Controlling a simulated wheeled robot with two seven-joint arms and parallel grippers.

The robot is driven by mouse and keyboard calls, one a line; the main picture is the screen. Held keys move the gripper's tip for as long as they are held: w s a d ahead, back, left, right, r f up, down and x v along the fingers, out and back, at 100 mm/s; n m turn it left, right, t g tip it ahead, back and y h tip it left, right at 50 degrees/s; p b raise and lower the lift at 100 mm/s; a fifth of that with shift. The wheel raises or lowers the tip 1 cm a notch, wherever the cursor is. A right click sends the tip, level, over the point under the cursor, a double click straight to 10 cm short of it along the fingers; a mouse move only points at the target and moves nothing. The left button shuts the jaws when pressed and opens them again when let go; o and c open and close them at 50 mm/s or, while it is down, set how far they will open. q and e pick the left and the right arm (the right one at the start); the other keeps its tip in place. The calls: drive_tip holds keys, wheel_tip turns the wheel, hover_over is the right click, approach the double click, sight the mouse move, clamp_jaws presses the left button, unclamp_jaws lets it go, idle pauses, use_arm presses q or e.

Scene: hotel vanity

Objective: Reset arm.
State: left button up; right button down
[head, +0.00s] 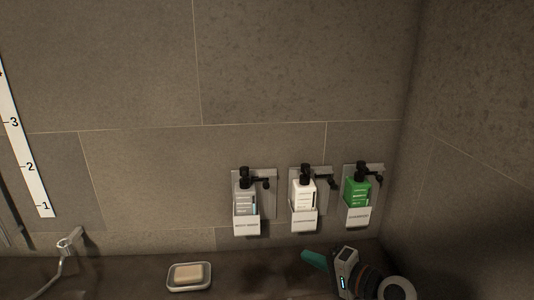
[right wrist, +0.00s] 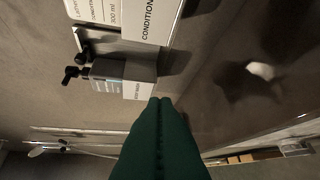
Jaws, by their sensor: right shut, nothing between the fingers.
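My right gripper (head: 305,254) is at the lower right of the head view, below the wall dispensers and apart from them. Its teal fingers point left. In the right wrist view its dark green fingers (right wrist: 160,103) are pressed together with nothing between them. My left gripper is not in view.
Wall holders carry a grey bottle (head: 244,200), a white bottle (head: 303,190) and a green bottle (head: 357,190), all upright with black pumps. A soap bar (head: 189,273) lies in a dish (head: 190,289) on the dark counter. A metal tap (head: 68,243) stands at left.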

drive_tip(key=s+d+f+n+g+h, duration=0.1)
drive_tip(key=s+f+n+g+h, duration=0.35)
drive_tip(key=s+f, duration=0.9)
drive_tip(key=s+d+f+n+g+h, duration=0.2)
drive_tip(key=s+d+f+n+h, duration=0.1)
drive_tip(key=s, duration=0.5)
drive_tip(key=s+d+f+n+g+h, duration=0.2)
drive_tip(key=s+d+f+h, duration=0.1)
drive_tip(key=s, duration=0.6)
wheel_tip(320, 180, down, 31)
drive_tip(key=s+g+b, duration=0.1)
drive_tip(key=s+b, duration=0.1)
drive_tip(key=b, duration=0.3)
use_arm(q)
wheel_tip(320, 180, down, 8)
drive_tip(key=b, duration=0.3)
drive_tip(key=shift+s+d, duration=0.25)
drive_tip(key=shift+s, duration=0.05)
use_arm(e)
drive_tip(key=s+d+f+g, duration=0.1)
drive_tip(key=s+d+f, duration=0.1)
drive_tip(key=s+f, duration=1.3)
wheel_tip(320, 180, down, 4)
drive_tip(key=shift+s+d+f+n, duration=0.15)
drive_tip(key=shift+s+d+n, duration=0.2)
drive_tip(key=shift+s+d, duration=0.05)
